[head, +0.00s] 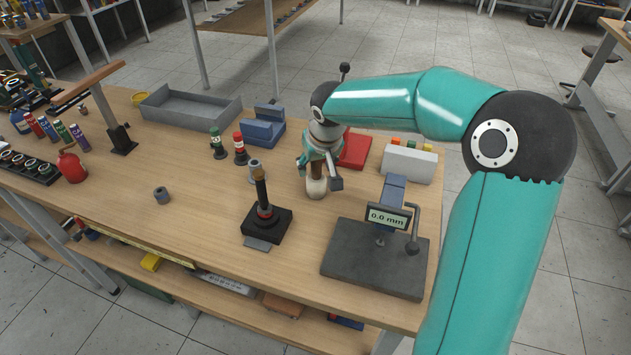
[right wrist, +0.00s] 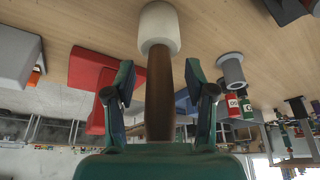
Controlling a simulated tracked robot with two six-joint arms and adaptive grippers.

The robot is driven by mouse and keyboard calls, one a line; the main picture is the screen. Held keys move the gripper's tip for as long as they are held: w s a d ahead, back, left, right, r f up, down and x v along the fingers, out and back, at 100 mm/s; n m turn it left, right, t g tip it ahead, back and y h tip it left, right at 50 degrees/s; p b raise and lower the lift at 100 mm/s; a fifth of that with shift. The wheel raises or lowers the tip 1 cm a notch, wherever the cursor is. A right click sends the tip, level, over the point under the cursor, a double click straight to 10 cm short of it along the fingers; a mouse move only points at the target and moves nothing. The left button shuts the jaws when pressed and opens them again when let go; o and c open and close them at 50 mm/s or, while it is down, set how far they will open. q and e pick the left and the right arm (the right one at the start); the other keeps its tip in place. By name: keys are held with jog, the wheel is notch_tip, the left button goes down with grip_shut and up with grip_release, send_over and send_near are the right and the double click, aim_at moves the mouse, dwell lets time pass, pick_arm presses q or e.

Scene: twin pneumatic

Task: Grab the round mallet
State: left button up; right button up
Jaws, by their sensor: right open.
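The round mallet stands upright on the workbench, its pale rounded head (head: 316,189) down on the wood and its brown handle pointing up. In the right wrist view the white head (right wrist: 159,28) is at the top and the dark brown handle (right wrist: 159,95) runs down between the fingers. My right gripper (head: 322,163) comes down from above around the handle. In the right wrist view its fingers (right wrist: 160,72) are open, one on each side of the handle, with a gap on both sides. My left gripper is not in view.
A grey gauge stand with a "0.0 mm" display (head: 387,217) is right of the mallet. A red block (head: 355,150) and a white box (head: 411,163) lie behind. A black-based post (head: 265,222) stands left. Bare wood lies between post and mallet.

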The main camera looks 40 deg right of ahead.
jog(key=shift+d+f, duration=0.1)
jog(key=shift+f, duration=0.1)
grip_shut()
jog(key=shift+r, duration=0.2)
dwell(0.4)
